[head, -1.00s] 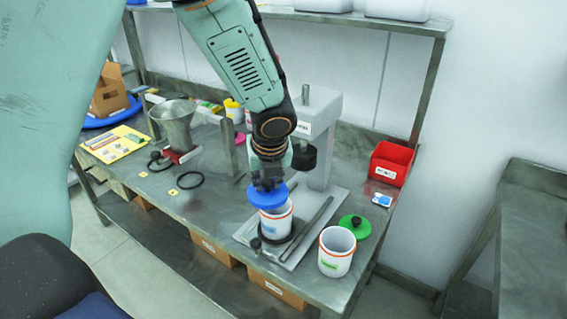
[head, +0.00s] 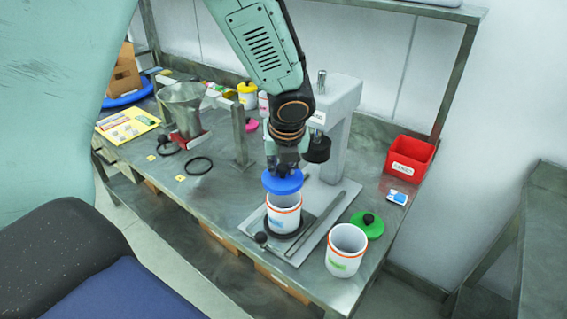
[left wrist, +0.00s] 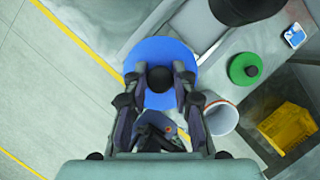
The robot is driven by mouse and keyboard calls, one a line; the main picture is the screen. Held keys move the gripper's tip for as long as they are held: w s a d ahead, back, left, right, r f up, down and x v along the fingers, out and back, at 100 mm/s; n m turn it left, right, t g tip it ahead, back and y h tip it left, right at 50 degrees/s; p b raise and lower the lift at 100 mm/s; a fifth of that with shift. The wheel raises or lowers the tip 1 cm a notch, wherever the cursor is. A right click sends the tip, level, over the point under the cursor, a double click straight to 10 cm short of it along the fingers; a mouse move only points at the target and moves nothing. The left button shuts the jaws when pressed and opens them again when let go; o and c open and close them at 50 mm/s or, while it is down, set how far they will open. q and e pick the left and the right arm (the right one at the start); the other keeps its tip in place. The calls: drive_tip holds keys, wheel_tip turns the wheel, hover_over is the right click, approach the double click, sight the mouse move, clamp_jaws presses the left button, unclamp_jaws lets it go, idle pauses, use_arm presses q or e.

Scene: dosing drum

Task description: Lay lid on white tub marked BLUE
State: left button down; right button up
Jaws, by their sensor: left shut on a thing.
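My left gripper (head: 285,168) is shut on the dark knob of the blue lid (head: 283,183). The lid also shows in the left wrist view (left wrist: 150,55), with the knob between the fingers. In the head view the lid hangs roughly level, just above a white tub (head: 284,219) with orange bands and a small label I cannot read. The lid covers part of that tub's mouth; I cannot tell whether they touch. In the left wrist view the lid hides this tub. My right gripper is not in view.
The tub stands on a press plate (head: 318,197), by the press column (head: 340,120) and its black head (head: 317,149). To the right are an open white tub with a green label (head: 344,254), a green lid (head: 367,226) and a red bin (head: 409,160).

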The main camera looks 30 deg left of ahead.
sight(286, 177)
use_arm(q)
drive_tip(key=f+b, duration=0.3)
drive_tip(key=shift+w+d+f, duration=0.1)
drive_tip(key=shift+w+f, duration=0.05)
drive_tip(key=shift+w, duration=0.1)
drive_tip(key=shift+s+a+f+b, duration=0.2)
drive_tip(key=shift+a+f+b, duration=0.1)
drive_tip(key=shift+f, duration=0.2)
drive_tip(key=shift+d+f, duration=0.1)
drive_tip(key=shift+d, duration=0.1)
drive_tip(key=shift+w+d, duration=0.15)
drive_tip(key=shift+d, duration=0.15)
drive_tip(key=shift+a+f, duration=0.1)
drive_tip(key=shift+a, duration=0.25)
drive_tip(key=shift+d, duration=0.3)
drive_tip(key=shift+w, duration=0.1)
